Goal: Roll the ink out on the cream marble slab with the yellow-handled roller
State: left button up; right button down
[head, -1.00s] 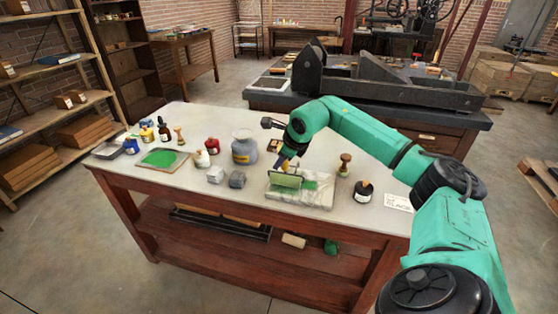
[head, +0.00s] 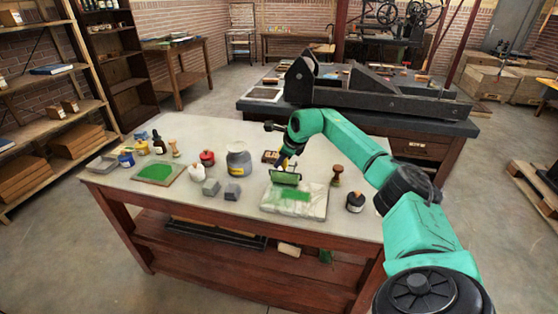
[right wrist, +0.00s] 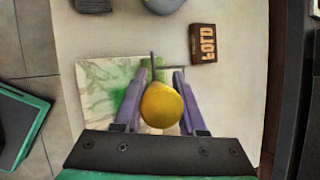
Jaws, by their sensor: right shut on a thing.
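The cream marble slab (head: 318,208) lies on the table, with a green ink smear across its middle. It also shows in the right wrist view (right wrist: 93,90). The roller (head: 285,178) has a green-coated drum and is over the slab's far edge; I cannot tell whether it touches. My right gripper (head: 286,162) is shut on the roller's yellow handle, which sits between the purple fingers in the right wrist view (right wrist: 162,105). My left gripper is not in view.
A second slab (head: 182,168) with a green patch lies left.

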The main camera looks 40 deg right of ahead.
jog(key=s+a+b, duration=0.1)
jog(key=s+a, duration=0.5)
jog(key=a, duration=0.3)
jog(key=shift+s+a, duration=0.3)
dwell(0.6)
notch_tip(320, 180, up, 4)
jog(key=shift+r+p, duration=0.1)
jog(key=shift+p, duration=0.95)
jog(key=shift+w+d, duration=0.1)
jog(key=shift+d, duration=0.05)
